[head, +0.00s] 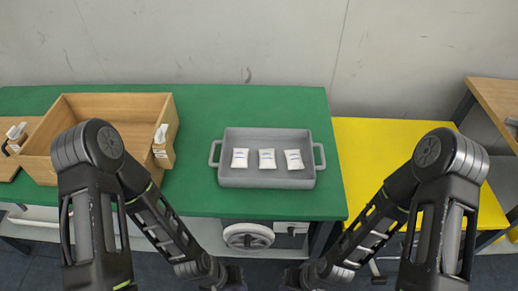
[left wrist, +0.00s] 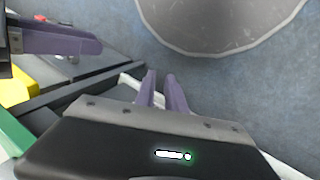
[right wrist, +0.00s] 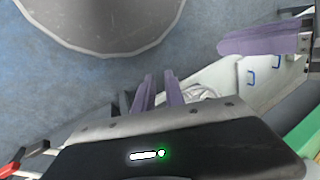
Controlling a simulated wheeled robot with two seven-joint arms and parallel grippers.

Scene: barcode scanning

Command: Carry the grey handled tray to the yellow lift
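The grey handled tray (head: 268,182) lies flat on the green table, with a loop handle at its left and right ends. Three small white packets (head: 266,159) lie in it in a row. The yellow lift (head: 375,142) is the yellow surface right of the green table; my right arm covers part of it. My left gripper (left wrist: 161,78) and right gripper (right wrist: 159,80) are low in front of the table, apart from the tray. Each shows a narrow gap between its fingers and holds nothing. In the head view they are at the bottom edge, their fingertips unclear.
The green table (head: 215,107) bears a wooden box (head: 115,104) at the left, with a scanner-like item on a wooden stand (head: 163,148) beside it. A wooden table (head: 500,97) stands at the far right. The green surface around the tray is clear. A wall runs behind.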

